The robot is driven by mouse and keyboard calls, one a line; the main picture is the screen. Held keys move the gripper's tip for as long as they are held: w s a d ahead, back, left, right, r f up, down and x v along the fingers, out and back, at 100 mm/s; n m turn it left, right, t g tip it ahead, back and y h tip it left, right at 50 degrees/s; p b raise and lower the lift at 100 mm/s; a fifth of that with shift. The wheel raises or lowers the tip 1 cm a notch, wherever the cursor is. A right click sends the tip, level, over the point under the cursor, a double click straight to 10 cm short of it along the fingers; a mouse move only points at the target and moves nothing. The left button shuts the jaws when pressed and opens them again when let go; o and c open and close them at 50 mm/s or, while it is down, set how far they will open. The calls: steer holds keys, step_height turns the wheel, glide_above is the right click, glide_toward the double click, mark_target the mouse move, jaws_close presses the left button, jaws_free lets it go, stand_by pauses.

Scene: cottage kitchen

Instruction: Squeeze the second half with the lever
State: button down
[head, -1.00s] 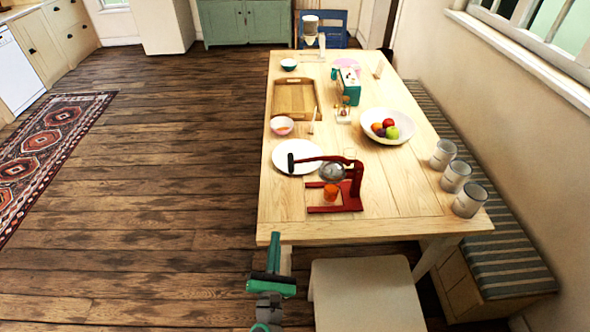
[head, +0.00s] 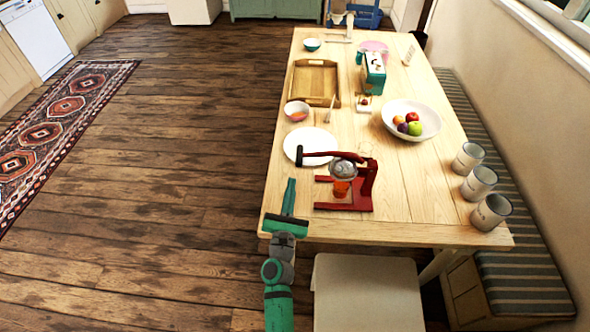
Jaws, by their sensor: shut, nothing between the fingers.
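A red lever juicer (head: 367,186) stands near the front of the wooden table. Its lever (head: 325,154) reaches left, roughly level, with a dark grip (head: 299,156) at its end above the edge of a white plate. A metal press head (head: 343,169) hangs under the lever, over an orange-coloured cup (head: 341,188) on the juicer's base. I cannot see a fruit half in the press. My gripper (head: 290,183) is shut and empty at the table's left front edge, left of the juicer and in front of the lever's grip, apart from both.
A white plate (head: 306,136) lies behind the lever. A bowl with orange contents (head: 296,111), a wooden tray (head: 314,76) and a fruit bowl (head: 428,114) stand farther back. Several grey cups (head: 479,183) line the right edge. A stool (head: 367,290) is at the front.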

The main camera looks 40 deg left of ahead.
steer(key=shift+w+a+r, duration=0.25)
steer(key=shift+w+r, duration=0.65)
steer(key=shift+r, duration=0.25)
steer(key=shift+w+a+r, duration=0.2)
steer(key=shift+w+r, duration=0.65)
steer(key=shift+r, duration=0.25)
steer(key=shift+r, duration=0.15)
